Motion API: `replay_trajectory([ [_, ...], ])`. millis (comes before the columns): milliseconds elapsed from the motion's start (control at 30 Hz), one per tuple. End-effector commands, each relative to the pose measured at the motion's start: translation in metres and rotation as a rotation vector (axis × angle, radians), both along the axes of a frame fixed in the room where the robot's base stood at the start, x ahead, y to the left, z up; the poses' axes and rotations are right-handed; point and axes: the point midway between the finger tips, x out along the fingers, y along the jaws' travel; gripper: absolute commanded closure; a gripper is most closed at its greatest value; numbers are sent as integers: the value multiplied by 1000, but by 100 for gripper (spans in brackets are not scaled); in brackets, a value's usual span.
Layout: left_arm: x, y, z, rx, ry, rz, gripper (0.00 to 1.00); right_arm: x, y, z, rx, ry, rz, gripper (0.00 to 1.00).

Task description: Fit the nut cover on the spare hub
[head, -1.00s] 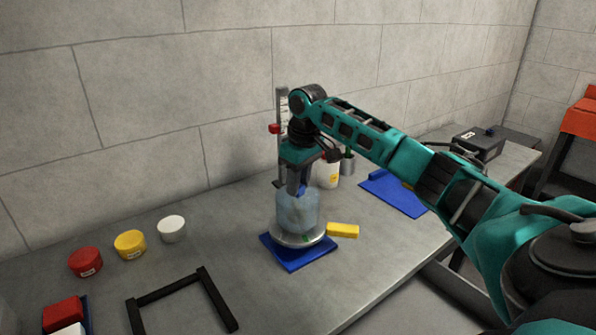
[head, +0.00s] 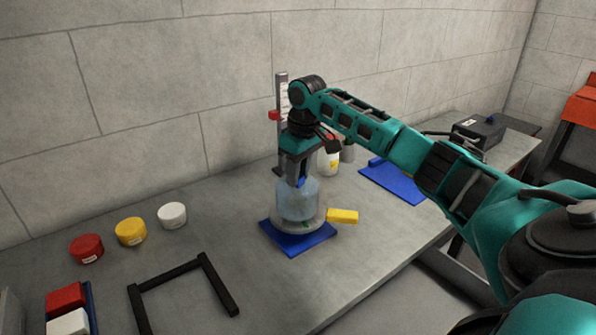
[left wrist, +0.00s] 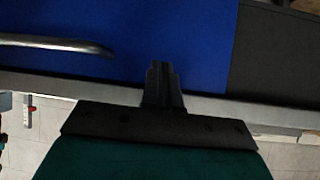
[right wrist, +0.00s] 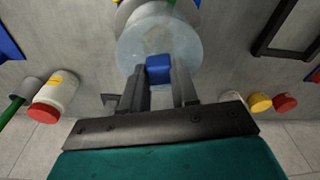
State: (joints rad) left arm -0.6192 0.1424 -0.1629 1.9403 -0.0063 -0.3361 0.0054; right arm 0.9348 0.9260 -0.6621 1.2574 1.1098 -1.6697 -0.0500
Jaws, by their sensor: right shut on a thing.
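The nut cover (head: 298,198) is a clear, bluish dome with a blue knob on top. It also shows in the right wrist view (right wrist: 140,42). My right gripper (head: 299,181) is shut on the blue knob (right wrist: 158,68), pointing down. The dome is upright over the spare hub (head: 318,224), a silvery round piece on a blue mat (head: 293,244). The dome's lower edge overlaps the hub; I cannot tell whether it is fully seated. My left gripper (left wrist: 161,72) shows only in the left wrist view, its fingers together and empty, away from the hub.
A yellow block (head: 342,216) lies right beside the hub. A height gauge (head: 281,110) and a white jar (head: 329,162) stand behind. Red (head: 87,249), yellow (head: 130,231) and white (head: 172,215) tubs stand left. A black frame (head: 190,277) lies in front of them.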

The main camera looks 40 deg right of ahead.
Motion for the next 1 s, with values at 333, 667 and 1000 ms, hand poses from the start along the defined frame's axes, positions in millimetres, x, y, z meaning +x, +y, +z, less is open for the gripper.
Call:
replay_trajectory([
  [333,-1,0,0,0,1,0,100,0,0,0,0,-1,0,100],
  [667,-4,0,-2,1,7,1,100,0,-1,0,-1,-1,-1,100],
  [1000,-4,0,-2,0,8,0,100,0,-1,-7,0,-2,0,100],
])
